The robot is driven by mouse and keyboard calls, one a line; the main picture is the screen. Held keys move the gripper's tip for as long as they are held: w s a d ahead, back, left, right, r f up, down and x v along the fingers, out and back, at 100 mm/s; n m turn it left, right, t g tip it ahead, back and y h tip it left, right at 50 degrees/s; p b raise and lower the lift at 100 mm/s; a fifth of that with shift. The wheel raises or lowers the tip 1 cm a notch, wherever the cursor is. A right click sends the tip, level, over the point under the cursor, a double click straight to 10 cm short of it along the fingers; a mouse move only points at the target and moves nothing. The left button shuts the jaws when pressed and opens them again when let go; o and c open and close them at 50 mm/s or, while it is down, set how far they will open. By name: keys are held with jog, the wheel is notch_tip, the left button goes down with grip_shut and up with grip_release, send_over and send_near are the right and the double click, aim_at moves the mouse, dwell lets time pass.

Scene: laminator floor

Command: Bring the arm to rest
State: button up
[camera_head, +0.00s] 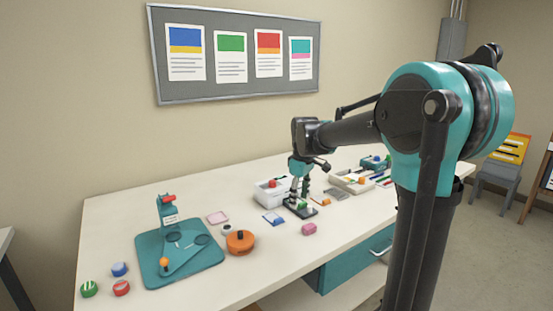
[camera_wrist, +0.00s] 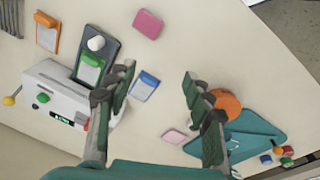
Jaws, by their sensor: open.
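My arm reaches from the right over the white table (camera_head: 130,215), with my gripper (camera_head: 300,190) pointing down at its middle. In the wrist view my gripper (camera_wrist: 158,74) has its two fingers wide apart with nothing between them. Below the fingers lies a blue-and-white card (camera_wrist: 145,86), clear of them in the picture. A white machine (camera_wrist: 50,105) with a green knob and a small display is left of the fingers. A dark stand (camera_wrist: 112,47) with a green card and a white knob adjoins it.
A teal board (camera_head: 200,262) with a red-topped post and an orange round pot (camera_head: 240,242) stand on the left. A pink block (camera_head: 309,229) lies near the front edge. Small round pieces sit at front left. A white tray (camera_head: 352,187) lies farther right.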

jog(key=s+d+f+m+t, duration=0.1)
jog(key=s+d+f+m, duration=0.4)
jog(key=s+f, duration=0.4)
jog(key=s+d+f+m+t, duration=0.1)
jog(key=s+d+f+m, duration=0.4)
jog(key=s, duration=1)
notch_tip(320, 180, down, 4)
jog(key=shift+s+d+r+m+t, duration=0.15)
jog(key=shift+s+d+m+t, duration=0.2)
jog(key=shift+d, duration=0.3)
